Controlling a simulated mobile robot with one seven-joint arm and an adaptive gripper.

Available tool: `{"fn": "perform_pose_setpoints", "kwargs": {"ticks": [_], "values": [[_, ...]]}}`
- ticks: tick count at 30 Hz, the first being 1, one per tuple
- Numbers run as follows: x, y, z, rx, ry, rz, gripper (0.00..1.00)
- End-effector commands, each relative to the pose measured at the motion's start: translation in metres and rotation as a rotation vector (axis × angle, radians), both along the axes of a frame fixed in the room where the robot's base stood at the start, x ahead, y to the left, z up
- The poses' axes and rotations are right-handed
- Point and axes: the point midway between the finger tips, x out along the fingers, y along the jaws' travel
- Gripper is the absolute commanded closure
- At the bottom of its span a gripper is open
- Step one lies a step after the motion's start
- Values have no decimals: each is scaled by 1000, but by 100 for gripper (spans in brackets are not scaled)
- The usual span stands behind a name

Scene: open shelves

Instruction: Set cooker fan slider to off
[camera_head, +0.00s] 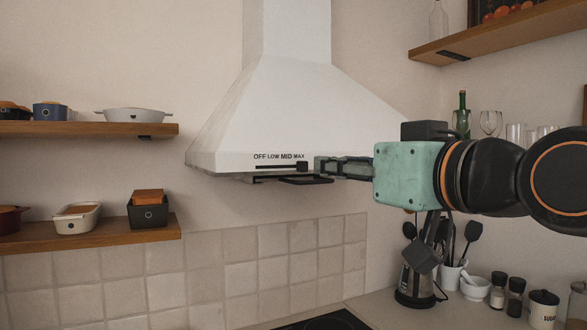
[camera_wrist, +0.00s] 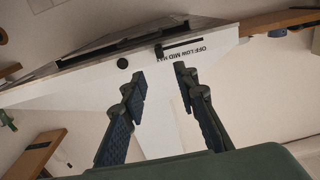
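The white cooker hood (camera_head: 290,110) carries a front strip printed OFF, LOW, MID, MAX from left to right in the head view. Below the print is a dark slot with the black fan slider (camera_head: 302,166) at its right end, under MAX. In the wrist view the hood appears turned over, with the slider (camera_wrist: 158,50) at the MAX end of the slot. My gripper (camera_head: 318,166) is just right of the slider in the head view. In the wrist view my gripper (camera_wrist: 160,77) is open and empty, fingers apart, with the slider ahead of the gap. Contact is not visible.
Left shelves (camera_head: 100,238) hold several dishes. A right upper shelf (camera_head: 490,35) is above the arm. Utensils, a dark appliance (camera_head: 415,285) and jars stand on the counter below. The space before the hood is clear.

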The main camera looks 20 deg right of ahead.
Motion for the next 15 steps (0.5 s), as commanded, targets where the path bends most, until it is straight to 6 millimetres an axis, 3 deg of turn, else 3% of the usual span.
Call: {"fn": "perform_pose_setpoints", "kwargs": {"ticks": [9, 15], "values": [[62, 5, 0, -1, 8, 4, 72], [85, 5, 0, 0, 6, 3, 72]]}}
